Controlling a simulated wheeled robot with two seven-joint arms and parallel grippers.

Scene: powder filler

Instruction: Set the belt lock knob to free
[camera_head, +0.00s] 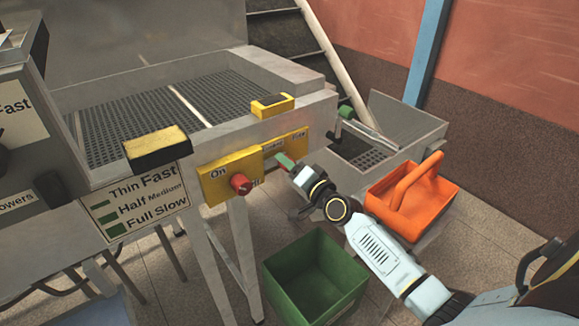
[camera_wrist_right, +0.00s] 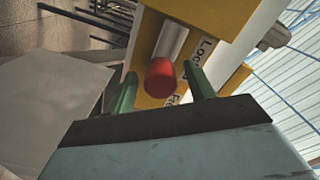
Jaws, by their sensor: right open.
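The belt lock knob (camera_wrist_right: 160,77) is a red knob on a yellow panel in the right wrist view. Beside it is a label (camera_wrist_right: 204,62) whose visible parts read "Loc" and "F". My right gripper (camera_wrist_right: 159,69) is open, with one green finger on each side of the knob. I cannot tell whether the fingers touch it. In the head view my right gripper (camera_head: 284,161) is in front of the labelled part of the yellow panel (camera_head: 285,143) and hides the lock knob. The knob's setting cannot be made out. My left gripper is not in view.
Another red knob (camera_head: 240,184) sits left of my gripper under the word "On". A green bin (camera_head: 315,280) stands below my right arm. An orange container with a handle (camera_head: 415,200) is to the right. The machine's grated tray (camera_head: 180,105) lies behind the panel.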

